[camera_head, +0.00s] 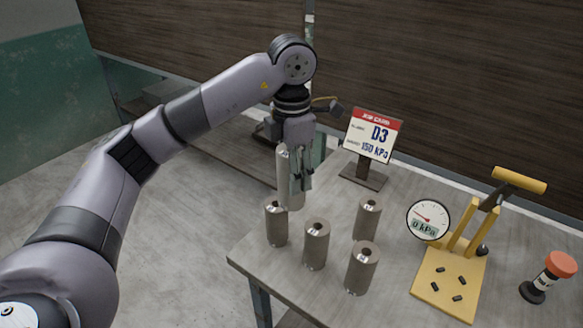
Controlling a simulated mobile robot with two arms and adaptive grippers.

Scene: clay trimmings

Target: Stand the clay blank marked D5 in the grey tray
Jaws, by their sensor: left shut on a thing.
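My left gripper (299,183) is shut on a grey cylinder (284,168), held upright above the table's left edge. Several similar metallic cylinders stand upright on the table, each with a dark hole in its top: one at back left (277,225), one at front middle (316,248), one at back right (368,220) and one at front right (361,270). I can read no D5 mark on any of them. I see no grey tray that I can make out. My right gripper is out of view.
An orange-topped black object (560,265) stands right. The wooden table (330,300) has bare room at front.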

